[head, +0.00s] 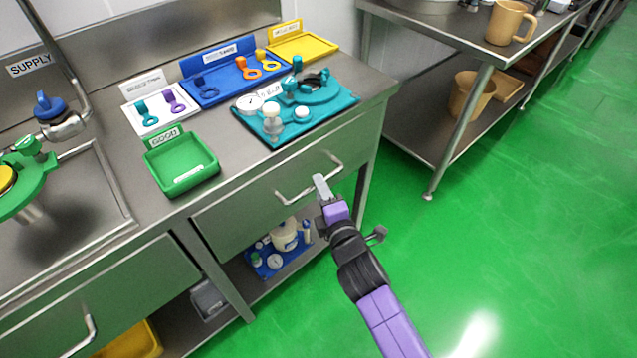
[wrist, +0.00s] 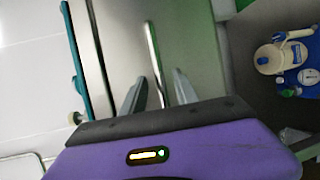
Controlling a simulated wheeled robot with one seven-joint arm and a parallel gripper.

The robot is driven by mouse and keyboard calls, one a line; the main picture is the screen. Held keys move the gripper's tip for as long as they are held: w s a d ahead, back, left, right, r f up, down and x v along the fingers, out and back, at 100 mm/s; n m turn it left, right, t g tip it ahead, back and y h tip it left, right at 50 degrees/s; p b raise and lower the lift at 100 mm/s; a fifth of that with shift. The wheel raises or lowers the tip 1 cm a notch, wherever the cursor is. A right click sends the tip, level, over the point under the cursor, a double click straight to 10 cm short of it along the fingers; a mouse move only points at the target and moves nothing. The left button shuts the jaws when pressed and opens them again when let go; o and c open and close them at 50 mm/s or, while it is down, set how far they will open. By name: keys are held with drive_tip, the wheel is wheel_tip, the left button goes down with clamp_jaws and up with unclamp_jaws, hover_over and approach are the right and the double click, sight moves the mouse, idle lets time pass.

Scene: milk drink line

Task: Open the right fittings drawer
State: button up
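The right fittings drawer (head: 240,217) is a steel front under the right part of the bench, and it looks shut. Its bar handle (head: 291,198) runs along the front; the gripper hides part of it. My gripper (head: 321,187) is at the handle, in front of the drawer. In the wrist view the two grey fingers of my gripper (wrist: 160,94) are apart, and the handle bar (wrist: 152,45) runs between them. The fingers do not look closed on the bar; I cannot tell whether either touches it.
A second drawer (head: 130,290) with its own handle is at the lower left. A green tray (head: 182,165) and a teal board (head: 330,110) with fittings sit on the bench top. A blue tray (head: 270,268) with bottles is on the shelf below. The green floor (head: 530,220) at right is clear.

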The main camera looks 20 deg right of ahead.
drive_tip(key=shift+x, duration=1.45)
drive_tip(key=shift+a, duration=0.1)
drive_tip(key=shift+c, duration=0.3)
clamp_jaws()
